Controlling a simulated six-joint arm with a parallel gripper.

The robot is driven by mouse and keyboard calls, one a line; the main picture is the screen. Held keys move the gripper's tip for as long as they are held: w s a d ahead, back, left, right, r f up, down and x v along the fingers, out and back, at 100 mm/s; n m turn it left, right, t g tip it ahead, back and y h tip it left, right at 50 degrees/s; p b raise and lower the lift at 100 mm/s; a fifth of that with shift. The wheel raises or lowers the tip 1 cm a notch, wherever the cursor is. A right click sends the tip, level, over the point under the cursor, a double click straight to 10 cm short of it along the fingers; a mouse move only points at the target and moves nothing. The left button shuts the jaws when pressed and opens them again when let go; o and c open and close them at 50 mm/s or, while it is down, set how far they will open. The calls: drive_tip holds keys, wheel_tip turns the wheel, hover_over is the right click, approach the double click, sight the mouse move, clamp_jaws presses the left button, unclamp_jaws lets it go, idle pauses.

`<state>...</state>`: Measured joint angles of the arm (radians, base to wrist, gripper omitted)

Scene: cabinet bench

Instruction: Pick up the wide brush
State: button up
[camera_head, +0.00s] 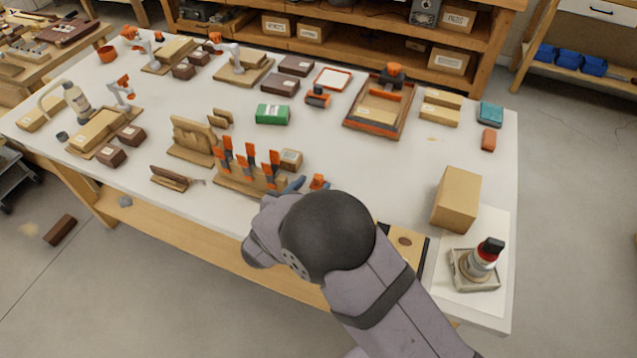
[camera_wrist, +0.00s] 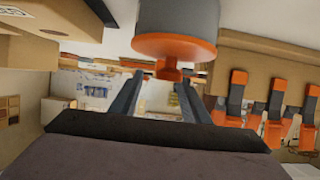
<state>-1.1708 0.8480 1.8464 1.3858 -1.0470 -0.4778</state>
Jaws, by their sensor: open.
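My gripper (camera_wrist: 158,80) is open, with its two dark fingers apart in the wrist view. In the head view my gripper (camera_head: 296,185) is at the front edge of the bench, partly hidden by my arm, just right of a wooden rack (camera_head: 232,185). Several orange and grey handled tools (camera_head: 250,160) stand in the rack. They also show at the right of the wrist view (camera_wrist: 275,110). I cannot tell which thing is the wide brush. A round grey and orange object (camera_wrist: 177,30) is close to the fingers in the wrist view; I see no contact.
A small box (camera_head: 290,159) stands behind the rack, and a wooden block stand (camera_head: 193,140) to its left. A green box (camera_head: 272,114) and an orange-rimmed tray (camera_head: 375,125) lie farther back. A tall cardboard box (camera_head: 456,200) stands at right. The bench between tray and cardboard box is clear.

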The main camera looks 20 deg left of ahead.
sight(318, 177)
drive_tip(key=shift+a+p+x, duration=0.2)
drive_tip(key=shift+p+x, duration=0.15)
drive_tip(key=shift+x, duration=1.55)
clamp_jaws()
drive_tip(key=shift+r, duration=0.1)
wheel_tip(318, 177, up, 10)
drive_tip(key=shift+b, duration=0.35)
